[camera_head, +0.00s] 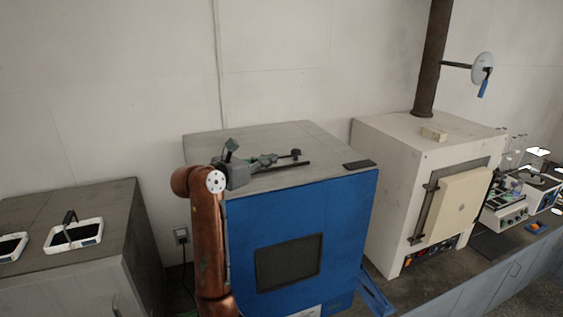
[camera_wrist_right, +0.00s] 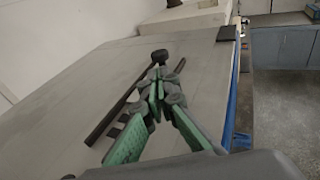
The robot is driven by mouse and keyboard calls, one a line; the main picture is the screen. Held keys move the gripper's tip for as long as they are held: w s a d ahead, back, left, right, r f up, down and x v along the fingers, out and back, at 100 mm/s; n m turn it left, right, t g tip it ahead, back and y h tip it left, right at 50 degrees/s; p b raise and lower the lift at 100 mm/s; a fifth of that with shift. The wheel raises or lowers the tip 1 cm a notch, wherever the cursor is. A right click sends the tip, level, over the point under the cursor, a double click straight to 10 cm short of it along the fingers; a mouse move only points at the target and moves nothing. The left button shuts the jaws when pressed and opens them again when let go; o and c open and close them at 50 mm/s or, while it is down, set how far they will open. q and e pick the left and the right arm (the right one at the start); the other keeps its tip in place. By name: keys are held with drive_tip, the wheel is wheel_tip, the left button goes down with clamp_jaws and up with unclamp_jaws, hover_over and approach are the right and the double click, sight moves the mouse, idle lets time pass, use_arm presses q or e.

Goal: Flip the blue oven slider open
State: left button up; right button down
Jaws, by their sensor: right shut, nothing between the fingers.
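The blue oven (camera_head: 340,220) stands in the middle of the head view, with a dark window in its front and a flat grey top. On the top lies the slider, a thin dark rail (camera_head: 295,165) with a round black knob (camera_head: 296,153) near its right end. The wrist view shows the rail (camera_wrist_right: 112,115) and the knob (camera_wrist_right: 160,56) too. My right gripper (camera_head: 273,159) is over the oven top, shut and empty. In the wrist view its fingertips (camera_wrist_right: 160,75) are close to the knob; I cannot tell if they touch. My left gripper is out of view.
A small black pad (camera_head: 360,164) lies at the oven top's right corner. A white furnace (camera_head: 390,165) with a pipe stands to the right, with bench instruments (camera_head: 505,212) beyond it. A grey cabinet (camera_head: 120,215) with white trays (camera_head: 75,234) is at left.

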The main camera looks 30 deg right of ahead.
drive_tip(key=b+v, duration=0.1)
drive_tip(key=v, duration=0.3)
drive_tip(key=shift+a+f, duration=0.1)
drive_tip(key=shift+a, duration=0.05)
drive_tip(key=shift+s+a+r, duration=0.2)
drive_tip(key=shift+s+a, duration=0.05)
drive_tip(key=shift+a, duration=0.25)
drive_tip(key=shift+w, duration=0.1)
